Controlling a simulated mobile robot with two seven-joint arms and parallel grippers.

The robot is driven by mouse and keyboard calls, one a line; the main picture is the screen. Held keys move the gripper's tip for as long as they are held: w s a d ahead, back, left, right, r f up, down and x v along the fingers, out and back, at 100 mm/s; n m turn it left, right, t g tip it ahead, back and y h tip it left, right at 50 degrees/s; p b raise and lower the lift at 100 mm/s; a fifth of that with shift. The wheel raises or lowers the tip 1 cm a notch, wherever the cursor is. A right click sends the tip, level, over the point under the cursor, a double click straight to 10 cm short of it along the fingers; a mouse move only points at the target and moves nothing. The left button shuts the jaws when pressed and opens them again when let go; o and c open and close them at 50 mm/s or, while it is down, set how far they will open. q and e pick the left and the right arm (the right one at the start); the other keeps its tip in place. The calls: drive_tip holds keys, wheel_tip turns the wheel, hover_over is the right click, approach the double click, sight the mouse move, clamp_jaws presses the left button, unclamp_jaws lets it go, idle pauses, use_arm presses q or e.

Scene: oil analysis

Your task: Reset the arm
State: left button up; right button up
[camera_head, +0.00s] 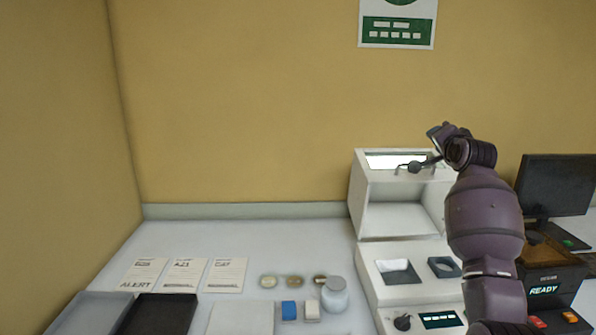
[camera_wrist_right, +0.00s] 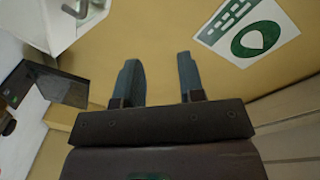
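My right arm rises on the right side of the head view, with its wrist bent in front of the wall, above and in front of the white instrument's right side. In the right wrist view my right gripper (camera_wrist_right: 158,65) has its two dark fingers well apart, with only the tan wall between them. It holds nothing. My left arm and gripper are in neither view.
A white open-fronted instrument (camera_head: 395,214) stands beside my right arm. A dark monitor (camera_head: 556,187) and a READY device (camera_head: 552,290) are at the right.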

drive_tip(key=s+a+f+n+y, duration=0.1)
drive_tip(key=s+a+f+n, duration=0.35)
drive_tip(key=s+f, duration=0.75)
drive_tip(key=s+a+f+n, duration=0.2)
drive_tip(key=s+f+n, duration=0.6)
drive_tip(key=f, duration=0.7)
drive_tip(key=s+f+g, duration=0.3)
drive_tip(key=s+f, duration=0.9)
drive_tip(key=s, duration=0.2)
drive_tip(key=s+a+f+g+b, duration=0.1)
drive_tip(key=s+f+g, duration=0.2)
drive_tip(key=s+f, duration=0.9)
drive_tip(key=s, duration=0.3)
drive_tip(key=shift+s+a+f+m, duration=0.25)
drive_tip(key=shift+f+m, duration=0.05)
drive_tip(key=shift+m, duration=0.05)
